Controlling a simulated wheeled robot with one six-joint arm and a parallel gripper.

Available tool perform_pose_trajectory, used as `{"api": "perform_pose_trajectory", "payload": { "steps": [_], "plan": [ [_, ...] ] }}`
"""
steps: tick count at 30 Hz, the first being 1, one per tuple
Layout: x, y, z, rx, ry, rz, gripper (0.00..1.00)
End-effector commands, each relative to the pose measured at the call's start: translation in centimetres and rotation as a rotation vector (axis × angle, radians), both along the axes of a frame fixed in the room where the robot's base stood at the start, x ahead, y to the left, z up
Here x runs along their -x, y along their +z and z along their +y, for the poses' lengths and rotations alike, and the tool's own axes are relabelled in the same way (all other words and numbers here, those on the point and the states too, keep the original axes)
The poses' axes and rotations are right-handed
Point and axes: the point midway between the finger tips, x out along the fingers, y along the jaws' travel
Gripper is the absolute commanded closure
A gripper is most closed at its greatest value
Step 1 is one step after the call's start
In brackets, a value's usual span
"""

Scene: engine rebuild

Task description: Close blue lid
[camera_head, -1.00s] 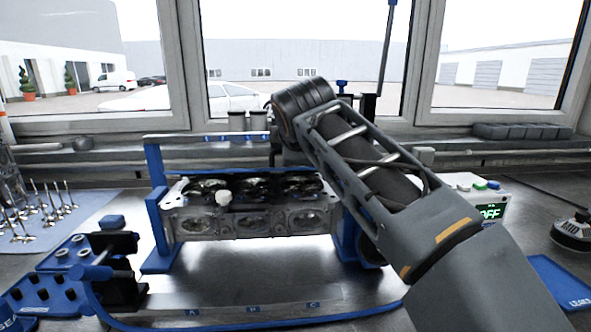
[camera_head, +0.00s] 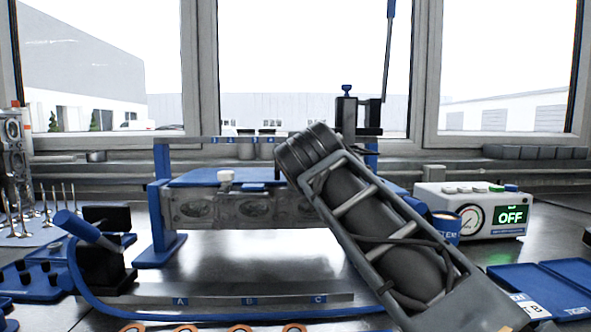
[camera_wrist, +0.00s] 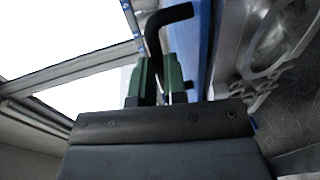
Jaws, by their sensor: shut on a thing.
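The blue lid (camera_head: 200,178) shows as a flat blue plate over the top of the metal cylinder head (camera_head: 215,208), in the blue stand; the arm hides its right part. A white knob (camera_head: 226,176) stands at its front edge. My gripper is hidden behind my arm in the head view. In the wrist view, my gripper's green fingers (camera_wrist: 154,82) are closed around a black bent bar (camera_wrist: 165,18). A blue panel (camera_wrist: 197,45) runs close beside it, with the metal head's side (camera_wrist: 255,45) to the right. I cannot tell whether the bar is fixed to the lid.
A gauge box (camera_head: 472,212) reading OFF and a blue cup (camera_head: 446,227) stand at right. A blue tray (camera_head: 545,285) lies at front right. Valves (camera_head: 40,210) stand at far left, a blue-handled tool (camera_head: 88,230) at front left. The windowsill bounds the back.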

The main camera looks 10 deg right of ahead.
Motion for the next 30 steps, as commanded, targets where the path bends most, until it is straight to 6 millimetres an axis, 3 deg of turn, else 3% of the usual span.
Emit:
{"api": "perform_pose_trajectory", "payload": {
  "steps": [10,11,18,26,30],
  "plan": [
    [-0.1,-0.3,0.0,0.000,-0.003,0.007,1.00],
    [-0.1,-0.3,0.0,0.000,-0.003,0.008,0.85],
    [-0.1,-0.2,0.1,0.000,-0.001,0.006,0.62],
    [0.1,-0.1,0.1,0.000,0.000,0.004,0.62],
    [1.2,0.2,0.4,0.002,0.004,0.002,0.62]
  ]
}}
